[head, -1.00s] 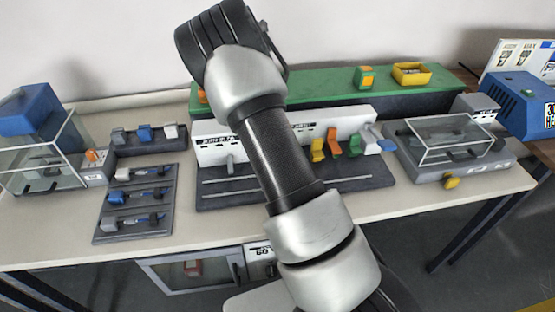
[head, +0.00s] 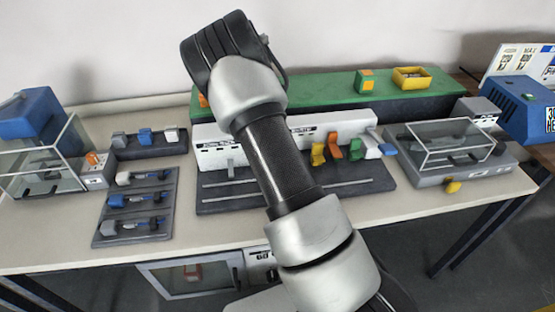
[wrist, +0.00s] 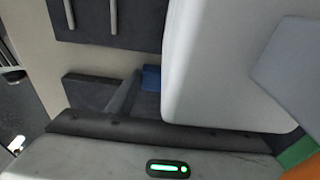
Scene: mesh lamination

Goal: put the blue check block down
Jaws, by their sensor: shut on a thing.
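A small blue piece, taken as the blue check block (wrist: 151,77), shows in the wrist view by the dark fingers of my gripper (wrist: 146,95). My gripper is shut on it. A large pale shape covers its right side and much of the fingers, so I see only a part of it. In the head view my arm hides my gripper and the held block. Another blue block (head: 145,136) stands in the dark rack at the left, between a grey block (head: 119,140) and a white block (head: 171,135).
A dark tray (head: 108,178) with several tools lies before the rack. A clear-walled box (head: 30,178) stands at far left. The rail station (head: 220,200) fills the middle, a clear-lidded machine (head: 440,180) the right. Bare table (head: 60,235) shows at front left.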

